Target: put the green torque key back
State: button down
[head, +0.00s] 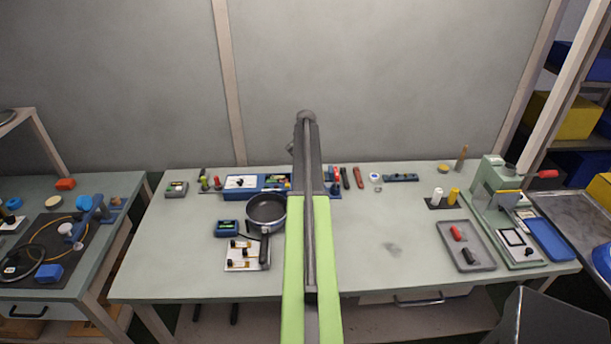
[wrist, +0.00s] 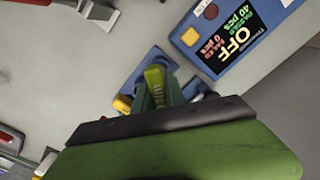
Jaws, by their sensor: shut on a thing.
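In the wrist view my gripper (wrist: 172,96) is shut on a bright green piece with dark lettering, which I take for the green torque key (wrist: 155,84). The key's far end lies over or against a blue holder (wrist: 146,68). I cannot tell whether it sits in the holder or just above it. A small yellow piece (wrist: 122,104) is beside the key at the holder's left. In the head view my arm reaches over the middle of the bench and hides my gripper and the key.
A blue unit with a display reading OFF (wrist: 237,36) is close at the right of the holder in the wrist view. On the bench (head: 375,270), a pan (head: 266,208) is left of my arm. Trays and a press (head: 497,190) are at the right. The middle right is clear.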

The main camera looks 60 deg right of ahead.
jog(key=shift+f+b, duration=1.45)
jog(key=shift+f, duration=0.1)
jog(key=c, duration=1.3)
grip_release()
jog(key=shift+r, duration=0.1)
notch_tip(320, 180, up, 17)
jog(key=p, duration=1.7)
jog(key=shift+r, duration=0.15)
